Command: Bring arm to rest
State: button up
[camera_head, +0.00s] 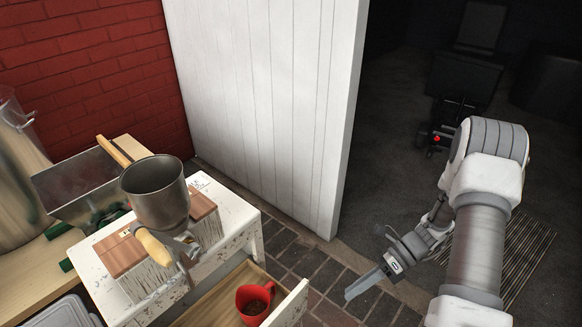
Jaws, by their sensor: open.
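My gripper (368,278) is at the lower right, at the end of my arm, over the brick paving and dark floor. Its fingers point down and left. It is open and holds nothing that I can see. It is apart from the white table and the drawer, to the right of them.
A white worn table (243,236) carries a metal grinder (157,193). Its open drawer (290,304) holds a red mug (254,302) with brown contents. A white panel (262,95) stands behind. A metal box (75,190) and large pot (18,170) are left. Dark floor lies behind my arm.

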notch_tip(320, 180, up, 20)
jog(key=s+a+n+t+h, duration=0.15)
jog(key=n+h, duration=0.45)
jog(key=n, duration=0.6)
jog(key=s+r+n+t+h, duration=0.5)
jog(key=s+r+n+t, duration=0.45)
jog(key=r+n, duration=0.4)
notch_tip(320, 180, up, 23)
jog(key=g+p, duration=0.1)
jog(key=p, duration=2.1)
jog(key=shift+f+m, duration=0.15)
jog(key=shift+m, duration=0.2)
jog(key=shift+a, duration=0.15)
